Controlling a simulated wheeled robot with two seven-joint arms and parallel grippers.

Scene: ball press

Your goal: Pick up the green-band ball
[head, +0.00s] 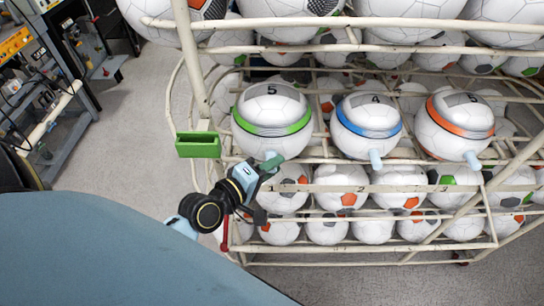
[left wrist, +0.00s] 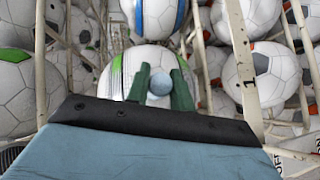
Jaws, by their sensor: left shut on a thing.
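The green-band ball (head: 271,108) is white with a "5" on its top patch and sits at the left of the rack's middle row. It also shows in the left wrist view (left wrist: 117,76), behind the fingers. My left gripper (head: 270,162) is at its lower front. The green fingers (left wrist: 161,88) are shut on the ball's pale blue knob (left wrist: 160,82), one on each side. The ball appears still in its row on the rack. My right gripper is not in view.
A blue-band ball (head: 366,117) and an orange-band ball (head: 454,120) sit to the right, each with a pale blue peg. A small green box (head: 198,145) hangs on the rack's left side. Cream rack bars surround the balls.

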